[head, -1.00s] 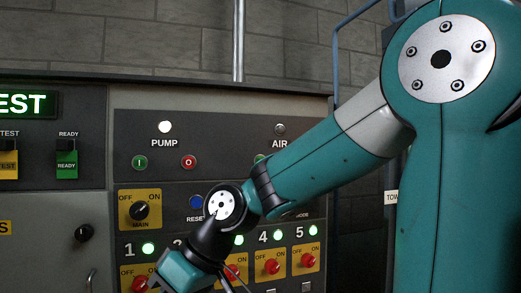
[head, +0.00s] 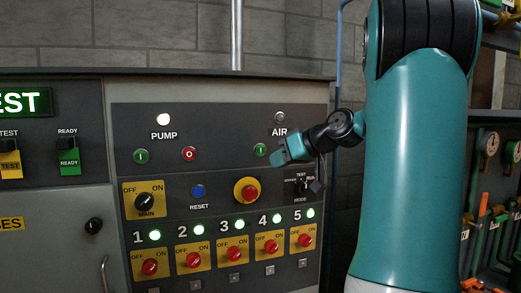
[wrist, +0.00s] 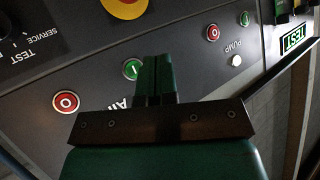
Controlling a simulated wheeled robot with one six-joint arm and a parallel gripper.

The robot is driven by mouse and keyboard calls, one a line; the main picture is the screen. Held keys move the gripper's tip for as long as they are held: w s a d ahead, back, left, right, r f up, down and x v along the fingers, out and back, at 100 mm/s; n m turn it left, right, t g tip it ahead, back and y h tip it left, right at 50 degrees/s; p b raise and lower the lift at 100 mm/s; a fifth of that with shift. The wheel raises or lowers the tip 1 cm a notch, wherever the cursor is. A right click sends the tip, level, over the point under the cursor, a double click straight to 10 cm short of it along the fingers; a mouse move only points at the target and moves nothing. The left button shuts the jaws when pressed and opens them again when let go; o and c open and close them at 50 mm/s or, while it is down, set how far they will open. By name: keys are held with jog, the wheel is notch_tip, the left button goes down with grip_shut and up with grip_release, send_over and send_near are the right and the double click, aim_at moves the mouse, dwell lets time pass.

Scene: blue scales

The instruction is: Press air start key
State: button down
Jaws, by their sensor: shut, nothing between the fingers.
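The air start key is a green round button marked I (head: 260,149) below the AIR label, clear to the left of my gripper in the head view. In the wrist view the green air start key (wrist: 131,69) shows upside down, just left of my fingertips. My gripper (head: 279,161) is shut and empty in front of the panel. In the wrist view its two fingers (wrist: 154,62) are together; I cannot tell the gap to the panel. The red air stop key (wrist: 66,101) lies further left there and is hidden in the head view. The air lamp (head: 280,117) is dark.
The pump lamp (head: 164,120) is lit, above green (head: 141,156) and red (head: 189,154) pump keys. A red emergency button on yellow (head: 247,190), a blue reset button (head: 198,191) and the mode switch (head: 302,186) sit below. Several red switches line the bottom.

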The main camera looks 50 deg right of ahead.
aim_at(260, 150)
jog(key=shift+w, duration=0.1)
jog(key=shift+w+d+p, duration=0.5)
jog(key=shift+w+d, duration=0.25)
jog(key=shift+w, duration=0.5)
jog(key=shift+w+d+p, duration=0.55)
jog(key=shift+w+d, duration=0.2)
jog(key=shift+w, duration=0.45)
jog(key=shift+w+d+p, duration=0.5)
jog(key=shift+w+d, duration=0.25)
jog(key=shift+w, duration=0.5)
jog(key=shift+w+d, duration=0.2)
jog(key=shift+w, duration=0.15)
jog(key=shift+w+d, duration=0.2)
jog(key=shift+w, duration=0.1)
jog(key=shift+s, duration=0.1)
jog(key=shift+s+a+b, duration=0.4)
jog(key=shift+s, duration=0.2)
